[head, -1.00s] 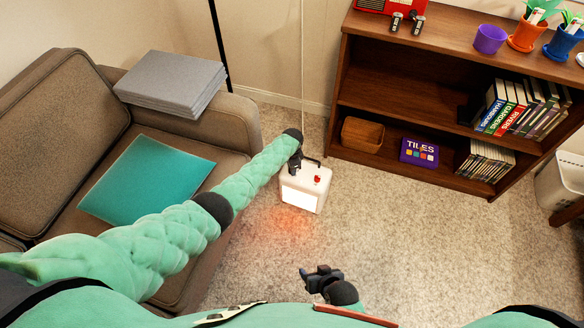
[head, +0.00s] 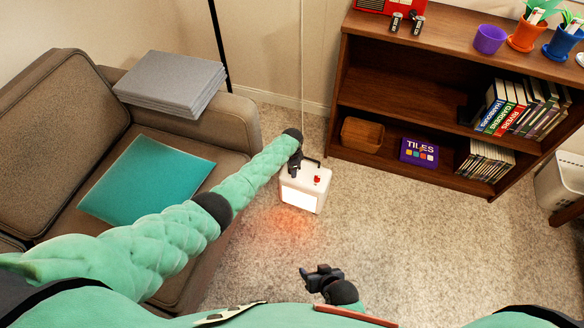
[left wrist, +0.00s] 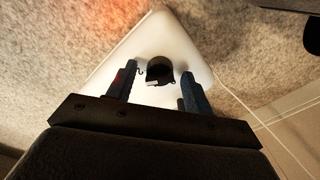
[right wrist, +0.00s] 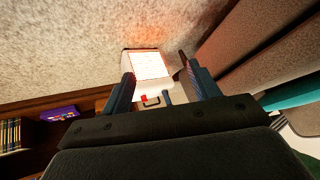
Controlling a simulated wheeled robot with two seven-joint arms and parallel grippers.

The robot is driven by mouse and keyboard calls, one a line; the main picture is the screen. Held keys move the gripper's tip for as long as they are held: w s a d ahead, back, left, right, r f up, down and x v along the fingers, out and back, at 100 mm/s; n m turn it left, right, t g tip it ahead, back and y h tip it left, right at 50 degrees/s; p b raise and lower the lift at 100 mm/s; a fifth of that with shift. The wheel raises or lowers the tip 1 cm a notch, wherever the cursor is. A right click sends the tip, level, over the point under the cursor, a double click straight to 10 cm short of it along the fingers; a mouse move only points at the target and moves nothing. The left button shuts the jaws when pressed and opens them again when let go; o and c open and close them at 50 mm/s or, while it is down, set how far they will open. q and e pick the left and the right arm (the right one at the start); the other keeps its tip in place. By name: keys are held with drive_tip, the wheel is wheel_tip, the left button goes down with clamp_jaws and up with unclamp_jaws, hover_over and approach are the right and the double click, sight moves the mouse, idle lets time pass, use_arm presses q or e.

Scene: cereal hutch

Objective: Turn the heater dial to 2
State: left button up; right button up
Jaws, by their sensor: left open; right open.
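The small white heater (head: 303,190) stands on the carpet, its front panel glowing. Its top carries a red part (head: 317,179) and a dark handle. In the left wrist view a black round dial (left wrist: 160,73) shows on the heater's white top (left wrist: 187,40). My left gripper (head: 294,168) is over the heater top, pointing down, open, with the dial between its fingers in the picture. I cannot tell whether they touch it. No dial numbers are readable. My right gripper (head: 307,273) is open and empty, well away from the heater, which also shows in the right wrist view (right wrist: 150,65).
A brown sofa (head: 60,130) with a teal cushion (head: 148,180) and grey stack (head: 172,82) is left of the heater. A wooden bookshelf (head: 400,97) stands behind to the right. A cord runs up the wall. Carpet (head: 420,240) to the right is clear.

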use_arm(q)
drive_tip(key=shift+r, duration=0.55)
wheel_tip(320, 180, up, 5)
drive_tip(key=shift+p, duration=0.6)
drive_tip(key=shift+r, duration=0.85)
use_arm(e)
drive_tip(key=shift+g, duration=0.3)
wheel_tip(320, 180, up, 5)
drive_tip(key=shift+r, duration=0.1)
drive_tip(key=shift+w, duration=0.1)
